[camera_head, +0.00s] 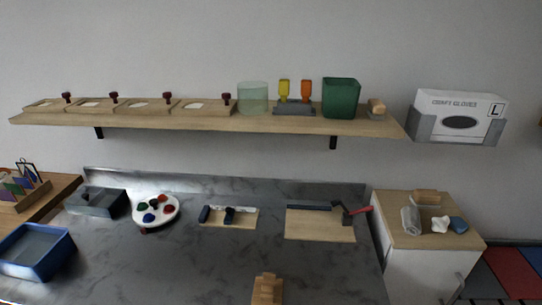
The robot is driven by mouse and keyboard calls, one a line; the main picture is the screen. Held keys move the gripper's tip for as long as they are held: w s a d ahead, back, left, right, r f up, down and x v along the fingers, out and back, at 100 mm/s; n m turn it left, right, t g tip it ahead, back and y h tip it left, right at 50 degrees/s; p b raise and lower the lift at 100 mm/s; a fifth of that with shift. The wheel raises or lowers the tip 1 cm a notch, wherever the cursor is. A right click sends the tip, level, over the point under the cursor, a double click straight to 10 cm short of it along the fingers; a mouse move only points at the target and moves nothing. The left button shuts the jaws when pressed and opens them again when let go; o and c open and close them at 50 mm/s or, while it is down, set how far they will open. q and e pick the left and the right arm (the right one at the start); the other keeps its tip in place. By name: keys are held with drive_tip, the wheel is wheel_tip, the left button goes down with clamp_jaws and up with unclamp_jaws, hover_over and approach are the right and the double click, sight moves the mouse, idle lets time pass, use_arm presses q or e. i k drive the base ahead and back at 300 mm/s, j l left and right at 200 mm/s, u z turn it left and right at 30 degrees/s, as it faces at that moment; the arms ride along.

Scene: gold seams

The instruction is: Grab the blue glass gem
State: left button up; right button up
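A round white dish (137,222) sits on the grey marbled worktop at left, holding several small coloured pieces. A blue piece (148,217), which looks like the blue glass gem, lies toward the front of the dish. Another dark blue piece lies close behind it, and red and green pieces are beside them. They are too small to tell their material. Neither of my grippers is in view.
A grey box (97,203) stands left of the dish and a blue tray (36,252) at front left. Boards with tools (228,216) lie to the right. A wooden block (267,289) is at the front. The worktop (180,265) before the dish is clear.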

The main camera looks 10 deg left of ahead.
sight(148, 216)
drive_tip(key=j+u, duration=0.1)
drive_tip(key=u, duration=0.65)
drive_tip(key=j+u, duration=0.1)
drive_tip(key=u, duration=0.25)
drive_tip(key=j+z, duration=0.35)
drive_tip(key=j, duration=0.2)
drive_tip(key=j+z, duration=0.35)
drive_tip(key=j, duration=0.2)
drive_tip(key=j+z, duration=0.3)
drive_tip(key=j, duration=0.25)
